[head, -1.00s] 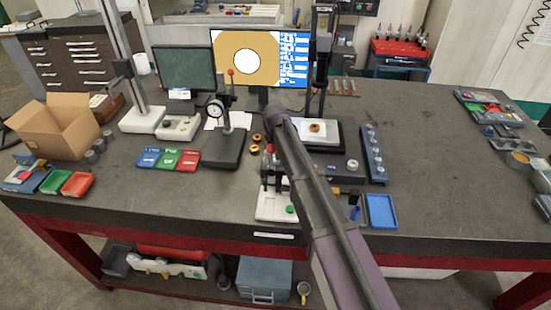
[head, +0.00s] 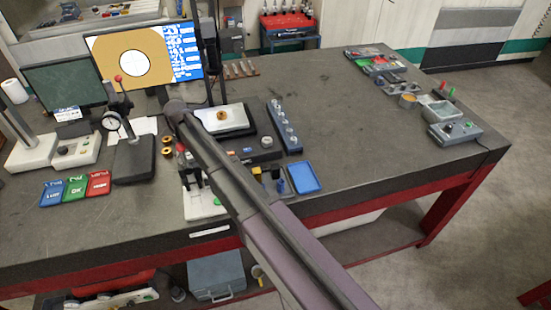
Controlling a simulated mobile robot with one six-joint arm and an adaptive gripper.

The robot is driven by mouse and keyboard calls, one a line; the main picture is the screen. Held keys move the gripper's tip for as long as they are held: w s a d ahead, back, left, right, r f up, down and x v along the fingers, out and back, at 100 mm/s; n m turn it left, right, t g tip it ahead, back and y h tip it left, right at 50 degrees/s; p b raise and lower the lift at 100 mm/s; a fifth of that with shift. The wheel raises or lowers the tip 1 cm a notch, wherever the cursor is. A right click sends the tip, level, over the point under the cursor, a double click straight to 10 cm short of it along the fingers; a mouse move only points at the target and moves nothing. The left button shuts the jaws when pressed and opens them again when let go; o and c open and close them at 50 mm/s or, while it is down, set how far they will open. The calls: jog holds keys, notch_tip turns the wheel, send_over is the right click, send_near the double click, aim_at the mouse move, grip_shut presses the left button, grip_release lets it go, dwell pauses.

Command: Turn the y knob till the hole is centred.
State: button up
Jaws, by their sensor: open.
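The monitor (head: 188,52) shows a white round hole (head: 132,67) on an orange field, near the middle and a little low. The measuring stage (head: 232,120) carries a small brass ring (head: 222,115) below the upright column.
A white fixture with a green button (head: 216,201) stands under my arm. A blue tray (head: 304,177) and a rack of grey pins (head: 284,127) lie to its right. The dial gauge stand (head: 133,158) is at left. The right middle bench is clear.

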aim_at(189, 155)
jog(key=n, duration=1.4)
jog(key=shift+n, duration=0.4)
notch_tip(189, 155, up, 14)
jog(key=p, duration=1.4)
jog(key=s+d+f+m+b, duration=0.2)
jog(key=d+f+m+b, duration=0.1)
jog(key=d, duration=0.7)
jog(key=s+d+f+m+b, duration=0.2)
jog(key=d+m, duration=0.4)
jog(key=d, duration=0.4)
jog(key=s+d+f+m+b, duration=0.3)
jog(key=d+f+m+b, duration=0.2)
jog(key=d, duration=0.5)
jog(key=shift+w, duration=0.1)
